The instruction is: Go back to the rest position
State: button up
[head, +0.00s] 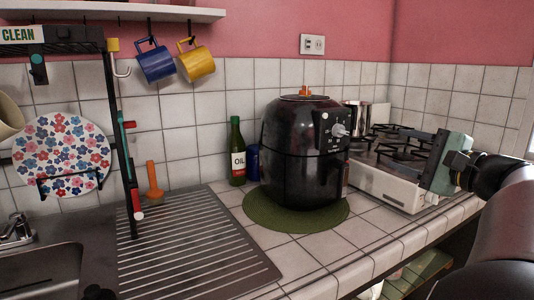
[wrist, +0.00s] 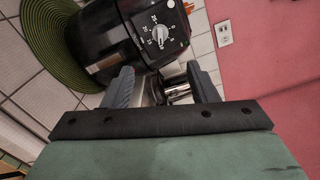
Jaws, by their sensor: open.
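My gripper (head: 436,160) is at the right of the head view, raised in front of the stove, with its green body and dark plate showing. In the wrist view its two grey fingers (wrist: 161,80) stand wide apart with nothing held between them. A shiny metal pot (wrist: 178,92) shows beyond the gap between the fingers, apart from them as far as I can tell. The black air fryer (head: 295,150) stands on a round green mat (head: 262,222), left of my gripper. Its dial (wrist: 160,34) faces the wrist camera.
The white gas stove (head: 385,188) is behind and below my gripper. A green oil bottle (head: 237,160) stands left of the air fryer. A ribbed drainboard (head: 195,245), sink (head: 40,275) and dish rack (head: 120,140) are at left. The tiled counter front (head: 345,265) is clear.

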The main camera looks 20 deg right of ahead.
jog(key=w+a+f+n+g+y+p, duration=0.2)
jog(key=w+a+f+g+p, duration=0.1)
jog(key=a, duration=0.3)
jog(key=w+a+f+n+g+y+p, duration=0.2)
jog(key=a, duration=0.4)
jog(key=s+a+f+n+g+p, duration=0.2)
jog(key=a+f+n+g+p, duration=0.1)
jog(key=a, duration=0.4)
jog(key=s+a+f+n+g+h+p, duration=0.1)
jog(key=s+a+f+n+g+p, duration=0.2)
jog(key=a, duration=0.4)
jog(key=s+a+f+n+g+p, duration=0.2)
jog(key=a+f+n+g+p, duration=0.2)
jog(key=a, duration=0.2)
jog(key=shift+s+a+g, duration=0.25)
jog(key=shift+a+g, duration=0.15)
jog(key=s+a+f+n+g+h+p, duration=0.1)
jog(key=s+f+n+h+p, duration=0.2)
jog(key=s+n, duration=0.3)
jog(key=shift+s+a+n+g+h, duration=0.3)
jog(key=shift+a+n+g+h, duration=0.1)
jog(key=shift+h, duration=0.4)
dwell(3.0)
